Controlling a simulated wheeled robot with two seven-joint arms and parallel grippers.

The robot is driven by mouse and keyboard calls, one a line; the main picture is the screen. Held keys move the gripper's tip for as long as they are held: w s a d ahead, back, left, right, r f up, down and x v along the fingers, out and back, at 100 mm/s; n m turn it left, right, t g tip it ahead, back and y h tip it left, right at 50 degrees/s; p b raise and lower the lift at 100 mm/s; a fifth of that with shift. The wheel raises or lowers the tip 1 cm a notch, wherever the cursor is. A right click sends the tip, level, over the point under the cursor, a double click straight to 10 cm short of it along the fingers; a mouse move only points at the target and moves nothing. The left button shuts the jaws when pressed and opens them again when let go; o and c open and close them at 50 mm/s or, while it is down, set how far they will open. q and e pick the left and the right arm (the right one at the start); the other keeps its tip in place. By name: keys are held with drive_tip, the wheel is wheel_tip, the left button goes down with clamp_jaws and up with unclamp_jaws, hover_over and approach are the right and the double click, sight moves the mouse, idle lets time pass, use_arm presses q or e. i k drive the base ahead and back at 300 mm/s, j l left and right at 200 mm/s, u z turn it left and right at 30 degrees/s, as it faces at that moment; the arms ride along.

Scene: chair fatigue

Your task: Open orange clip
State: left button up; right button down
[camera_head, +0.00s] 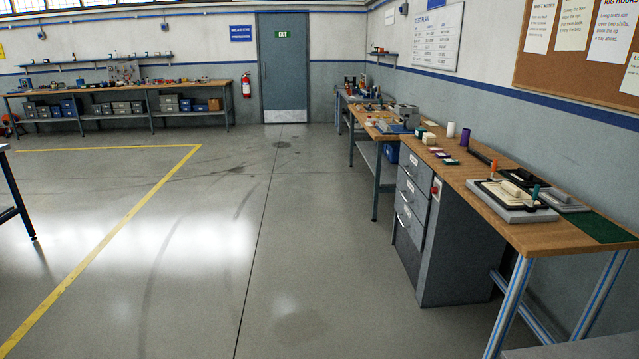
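A small upright orange piece (493,167), which looks like the orange clip's handle, stands at the far left corner of a pale fixture plate (509,206) on the right workbench. A similar teal handle (535,193) stands at the plate's right side. A cream block (517,192) lies on the plate between them. The clip is too small to tell whether it is open or closed. Neither of my grippers shows in the head view.
The wooden workbench (470,178) runs along the right wall, with a grey drawer cabinet (455,235) below and a green mat (602,228) on top. Small boxes and cylinders stand farther back. The grey floor (200,270) at centre and left is clear.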

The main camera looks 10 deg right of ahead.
sight(494, 166)
drive_tip(key=i+z, duration=0.15)
drive_tip(key=i, duration=0.4)
drive_tip(key=i+z, duration=0.2)
drive_tip(key=i, duration=0.3)
drive_tip(key=i+j+z, duration=0.15)
drive_tip(key=i, duration=0.4)
drive_tip(key=i+j+z, duration=0.2)
drive_tip(key=i, duration=0.3)
drive_tip(key=i+l+z, duration=0.1)
drive_tip(key=i+l, duration=0.35)
drive_tip(key=i+l+z, duration=0.1)
drive_tip(key=i+l, duration=0.3)
drive_tip(key=i, duration=0.3)
